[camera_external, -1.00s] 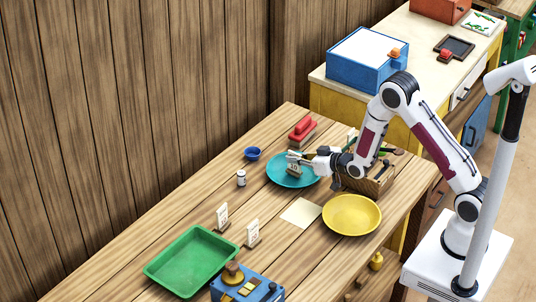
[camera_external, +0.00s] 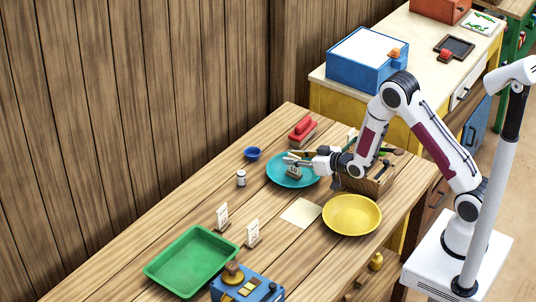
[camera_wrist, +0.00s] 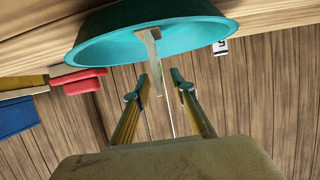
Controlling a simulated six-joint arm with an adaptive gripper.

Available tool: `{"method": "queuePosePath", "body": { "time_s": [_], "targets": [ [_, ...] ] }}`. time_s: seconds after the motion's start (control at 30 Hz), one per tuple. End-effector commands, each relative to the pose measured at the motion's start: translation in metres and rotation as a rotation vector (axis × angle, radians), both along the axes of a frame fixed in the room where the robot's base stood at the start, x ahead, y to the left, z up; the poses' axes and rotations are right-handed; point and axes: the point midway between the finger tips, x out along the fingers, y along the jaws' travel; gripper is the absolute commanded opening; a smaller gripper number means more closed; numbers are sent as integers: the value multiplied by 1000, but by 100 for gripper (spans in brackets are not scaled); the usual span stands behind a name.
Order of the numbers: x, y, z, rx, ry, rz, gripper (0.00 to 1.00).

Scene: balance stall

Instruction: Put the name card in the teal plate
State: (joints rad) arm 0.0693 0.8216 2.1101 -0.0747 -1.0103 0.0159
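The name card (camera_external: 294,172), a small pale card on a grey-brown base, stands in the teal plate (camera_external: 277,178) on the wooden table. In the wrist view the card (camera_wrist: 153,50) shows nearly edge-on against the plate (camera_wrist: 100,48). My gripper (camera_external: 290,159) is at the card's upper part, over the plate. In the wrist view its two fingers (camera_wrist: 162,82) are apart, with the card between them and gaps visible beside it. My gripper hides part of the plate's far side.
A yellow plate (camera_external: 352,226), a wooden box (camera_external: 378,186) and a red-handled brush (camera_external: 302,130) are near the teal plate. Two other cards (camera_external: 222,214) stand by the green tray (camera_external: 160,281). A blue cup (camera_external: 252,154) and a small white jar (camera_external: 241,178) are left of the plate.

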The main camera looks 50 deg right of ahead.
Motion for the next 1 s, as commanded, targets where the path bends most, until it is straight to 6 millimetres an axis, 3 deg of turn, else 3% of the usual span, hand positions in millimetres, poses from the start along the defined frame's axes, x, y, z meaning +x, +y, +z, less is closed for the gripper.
{"method": "queuePosePath", "body": {
  "time_s": [0.7, 1.0],
  "targets": [
    [0, 0, 63, 0, -3, 0, 24],
    [0, 0, 69, 0, 0, 0, 24]
  ]
}}
